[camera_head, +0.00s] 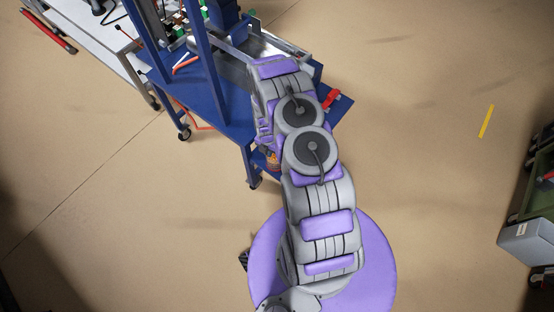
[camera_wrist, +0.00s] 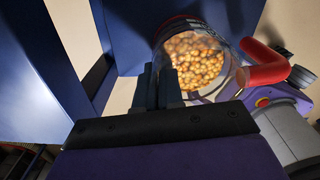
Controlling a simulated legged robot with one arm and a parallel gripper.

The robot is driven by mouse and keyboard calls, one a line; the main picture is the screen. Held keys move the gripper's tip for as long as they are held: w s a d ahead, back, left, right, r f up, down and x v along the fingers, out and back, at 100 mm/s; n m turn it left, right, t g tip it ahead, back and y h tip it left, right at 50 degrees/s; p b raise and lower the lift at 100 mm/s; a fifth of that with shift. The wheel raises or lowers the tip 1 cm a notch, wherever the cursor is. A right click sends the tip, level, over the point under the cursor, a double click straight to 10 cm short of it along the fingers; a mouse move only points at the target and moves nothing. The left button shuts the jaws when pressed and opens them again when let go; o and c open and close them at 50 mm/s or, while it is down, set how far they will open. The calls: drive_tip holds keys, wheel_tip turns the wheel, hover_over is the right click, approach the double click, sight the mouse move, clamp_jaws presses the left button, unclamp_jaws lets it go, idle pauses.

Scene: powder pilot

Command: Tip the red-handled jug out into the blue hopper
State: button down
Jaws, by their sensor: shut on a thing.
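The clear jug (camera_wrist: 227,88) with a red handle (camera_wrist: 268,68) fills the upper middle of the wrist view. It holds many small yellow-brown pellets. My gripper (camera_wrist: 163,88) is shut on the jug, its dark fingers at the jug's left side. How far the jug tilts is hard to tell. In the head view my arm hides most of the gripper, and a small orange-red patch (camera_head: 272,160) beside my arm may be the jug. Large blue surfaces stand behind and left of the jug in the wrist view; I cannot tell whether they are the blue hopper.
A blue wheeled cart (camera_head: 225,108) with upright posts stands ahead of my base. A grey metal tray (camera_head: 262,47) and a small red item (camera_head: 331,98) are on it. A white table (camera_head: 88,32) adjoins at left. Open floor lies right, up to a green-grey unit (camera_head: 536,205).

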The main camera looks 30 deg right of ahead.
drive_tip(key=shift+r+p, duration=2.35)
drive_tip(key=shift+r, duration=0.2)
drive_tip(key=c, duration=1.8)
unclamp_jaws()
clamp_jaws()
drive_tip(key=w+a+r+m, duration=0.35)
drive_tip(key=r+m, duration=0.25)
drive_tip(key=r, duration=0.5)
drive_tip(key=w+a+r+m, duration=0.35)
drive_tip(key=r+m, duration=0.25)
drive_tip(key=r, duration=0.4)
drive_tip(key=s+a+r+m, duration=0.1)
drive_tip(key=a+r+m, duration=0.2)
drive_tip(key=r+m, duration=0.3)
drive_tip(key=s+a+r+m, duration=0.1)
drive_tip(key=a+r+m, duration=0.3)
drive_tip(key=r, duration=1)
drive_tip(key=shift+s+m, duration=0.4)
drive_tip(key=shift+m, duration=0.6)
